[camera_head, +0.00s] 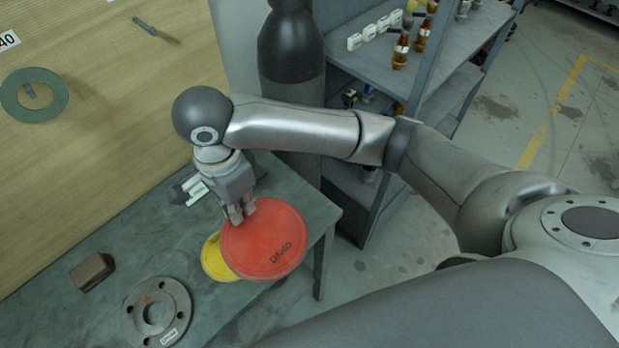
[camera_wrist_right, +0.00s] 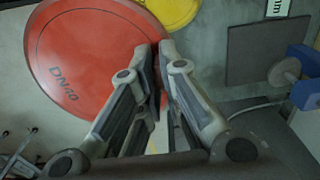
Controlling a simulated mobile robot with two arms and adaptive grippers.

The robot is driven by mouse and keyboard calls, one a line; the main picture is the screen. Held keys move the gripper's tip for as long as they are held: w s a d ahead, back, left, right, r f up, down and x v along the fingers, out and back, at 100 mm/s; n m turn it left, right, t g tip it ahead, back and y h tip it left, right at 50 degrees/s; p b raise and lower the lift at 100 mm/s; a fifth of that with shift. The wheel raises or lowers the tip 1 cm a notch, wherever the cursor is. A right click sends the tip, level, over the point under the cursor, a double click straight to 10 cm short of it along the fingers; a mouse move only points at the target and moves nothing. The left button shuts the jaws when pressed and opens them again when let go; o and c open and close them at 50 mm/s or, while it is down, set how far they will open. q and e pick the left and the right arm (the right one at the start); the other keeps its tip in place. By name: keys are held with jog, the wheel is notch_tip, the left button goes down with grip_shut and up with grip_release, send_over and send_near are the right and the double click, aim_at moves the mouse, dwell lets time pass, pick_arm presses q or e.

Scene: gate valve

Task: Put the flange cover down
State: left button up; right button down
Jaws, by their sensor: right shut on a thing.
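The flange cover is a red round disc marked DN40 (camera_head: 266,243). It also fills the left of the right wrist view (camera_wrist_right: 85,50). My right gripper (camera_head: 240,216) is shut on the edge of the red cover; its fingers (camera_wrist_right: 160,72) pinch the rim in the right wrist view. The cover is over the front right part of the grey-green table (camera_head: 70,235), partly over a yellow disc (camera_head: 213,262). I cannot tell whether it touches the yellow disc or the table. My left gripper is not in view.
A grey metal flange (camera_head: 133,310) and a brown block (camera_head: 92,271) lie on the table's left part. A dark cylinder (camera_head: 291,50) and a shelf unit (camera_head: 375,65) stand behind the arm.

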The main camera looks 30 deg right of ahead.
jog(key=shift+w, duration=0.15)
jog(key=w+d+f, duration=0.2)
jog(key=w, duration=0.1)
jog(key=w+d+f, duration=0.2)
jog(key=w+f, duration=0.1)
jog(key=w+d+f, duration=0.3)
jog(key=w, duration=0.1)
jog(key=shift+f+p, duration=0.2)
jog(key=shift+p, duration=0.1)
jog(key=shift+w+d+f, duration=0.15)
jog(key=shift+w+f, duration=0.15)
jog(key=shift+f, duration=0.2)
notch_tip(320, 180, down, 4)
jog(key=shift+w+d+r+p, duration=0.1)
jog(key=shift+w+r+p, duration=0.05)
jog(key=shift+r+p, duration=0.15)
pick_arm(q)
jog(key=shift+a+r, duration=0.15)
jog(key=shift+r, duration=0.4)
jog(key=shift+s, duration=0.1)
pick_arm(e)
jog(key=c, duration=1.6)
grip_release()
jog(key=shift+f, duration=0.15)
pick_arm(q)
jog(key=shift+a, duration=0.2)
